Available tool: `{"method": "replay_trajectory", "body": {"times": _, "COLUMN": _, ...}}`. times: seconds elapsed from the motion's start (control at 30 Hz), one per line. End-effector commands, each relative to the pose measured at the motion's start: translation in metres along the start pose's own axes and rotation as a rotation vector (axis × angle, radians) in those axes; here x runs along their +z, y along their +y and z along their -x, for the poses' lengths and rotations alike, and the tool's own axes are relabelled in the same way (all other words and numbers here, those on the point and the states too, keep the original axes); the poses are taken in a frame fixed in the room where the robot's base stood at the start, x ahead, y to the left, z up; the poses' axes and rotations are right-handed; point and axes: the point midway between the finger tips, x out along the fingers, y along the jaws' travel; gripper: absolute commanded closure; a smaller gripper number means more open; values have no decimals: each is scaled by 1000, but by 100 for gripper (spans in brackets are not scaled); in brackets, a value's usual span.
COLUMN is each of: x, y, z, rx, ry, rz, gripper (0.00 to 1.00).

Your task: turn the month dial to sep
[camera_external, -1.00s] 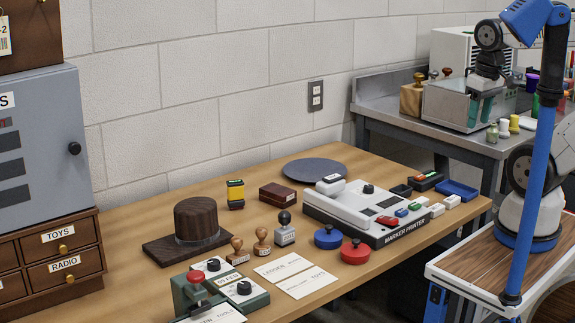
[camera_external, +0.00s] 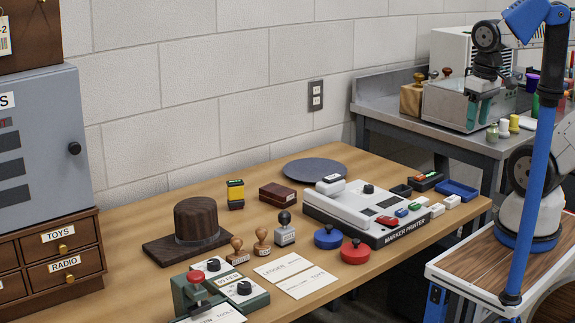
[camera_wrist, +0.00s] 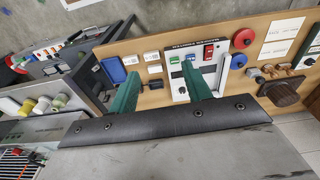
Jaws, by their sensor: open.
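A green date unit (camera_external: 252,300) sits at the front of the wooden table in the external view. It has two black knobs on pale faces, a rear knob (camera_external: 213,264) and a front knob (camera_external: 244,288). A small label (camera_external: 228,278) between them seems to read a day and FEB, but is too small to be sure. I cannot tell which knob is the month dial. My gripper (camera_external: 480,114) is far from the unit, at the upper right before the steel bench. In the wrist view my gripper (camera_wrist: 160,72) has its two green fingers spread, with nothing between them.
A red-topped press (camera_external: 194,288) stands beside the unit. Wooden stamps (camera_external: 262,243), paper cards (camera_external: 282,267), blue and red round tins (camera_external: 354,252) and a marker printer (camera_external: 365,213) crowd the table. A dark hat-like block (camera_external: 196,221) stands behind. A grey cabinet (camera_external: 45,150) is at left.

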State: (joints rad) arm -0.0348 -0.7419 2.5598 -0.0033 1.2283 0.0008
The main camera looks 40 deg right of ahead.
Motion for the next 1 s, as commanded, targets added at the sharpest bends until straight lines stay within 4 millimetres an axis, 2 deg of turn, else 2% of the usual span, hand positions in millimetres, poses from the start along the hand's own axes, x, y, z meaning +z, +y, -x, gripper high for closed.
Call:
{"method": "replay_trajectory", "body": {"times": 0.07, "x": -4, "y": -10, "z": -11, "rx": -3, "ry": -61, "rz": 51, "gripper": 51}}
{"method": "replay_trajectory", "body": {"times": 0.17, "x": -22, "y": -27, "z": -17, "rx": -4, "ry": -126, "rz": 126, "gripper": 51}}
{"method": "replay_trajectory", "body": {"times": 0.27, "x": -50, "y": -50, "z": -19, "rx": -2, "ry": -176, "rz": 207, "gripper": 51}}
{"method": "replay_trajectory", "body": {"times": 0.47, "x": -112, "y": -111, "z": -30, "rx": 0, "ry": -240, "rz": 426, "gripper": 51}}
{"method": "replay_trajectory", "body": {"times": 0.57, "x": -141, "y": -150, "z": -41, "rx": -2, "ry": -263, "rz": 557, "gripper": 51}}
{"method": "replay_trajectory", "body": {"times": 0.7, "x": -176, "y": -213, "z": -64, "rx": -8, "ry": -285, "rz": 758, "gripper": 51}}
{"method": "replay_trajectory", "body": {"times": 0.87, "x": -206, "y": -294, "z": -101, "rx": -21, "ry": -300, "rz": 1010, "gripper": 51}}
{"method": "replay_trajectory", "body": {"times": 1.0, "x": -220, "y": -371, "z": -141, "rx": -39, "ry": -303, "rz": 1249, "gripper": 51}}
